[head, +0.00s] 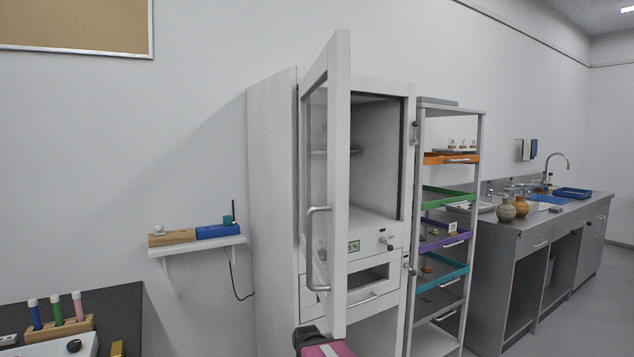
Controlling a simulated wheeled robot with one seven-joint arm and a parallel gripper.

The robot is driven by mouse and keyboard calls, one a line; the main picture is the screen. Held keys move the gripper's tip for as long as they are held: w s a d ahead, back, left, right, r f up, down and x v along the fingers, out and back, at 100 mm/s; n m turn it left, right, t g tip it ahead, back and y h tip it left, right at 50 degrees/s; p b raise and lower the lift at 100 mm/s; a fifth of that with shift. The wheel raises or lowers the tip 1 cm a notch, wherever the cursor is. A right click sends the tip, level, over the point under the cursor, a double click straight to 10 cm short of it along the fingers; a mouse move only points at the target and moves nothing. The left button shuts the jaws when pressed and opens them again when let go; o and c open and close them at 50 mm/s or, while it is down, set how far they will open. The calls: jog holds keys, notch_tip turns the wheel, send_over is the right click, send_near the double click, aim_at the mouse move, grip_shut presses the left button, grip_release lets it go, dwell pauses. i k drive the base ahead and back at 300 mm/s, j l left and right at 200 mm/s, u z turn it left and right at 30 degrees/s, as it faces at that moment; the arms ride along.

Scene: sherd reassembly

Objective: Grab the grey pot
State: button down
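A grey-brown round pot (506,211) stands upright on the grey counter (545,221) at the right. An orange-brown pot (521,206) stands close beside it, just to its right. Both look small and far off. I cannot make out my gripper in the head view. A dark and pink shape (325,348) shows at the bottom edge, cut off by the frame, and I cannot tell what it is.
A white cabinet (272,190) stands in the middle with its glazed door (338,200) swung open towards me. A shelf rack (480,180) with coloured trays stands between it and the counter. A sink tap (558,156) is behind the pots. Floor (590,310) at the right is clear.

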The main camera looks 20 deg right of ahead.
aim_at(506, 212)
jog(key=l+z, duration=0.1)
jog(key=z, duration=0.5)
jog(key=i+l+z, duration=0.5)
jog(key=l+z, duration=0.2)
jog(key=i+l+z, duration=0.3)
jog(key=i+l, duration=0.05)
jog(key=l, duration=0.05)
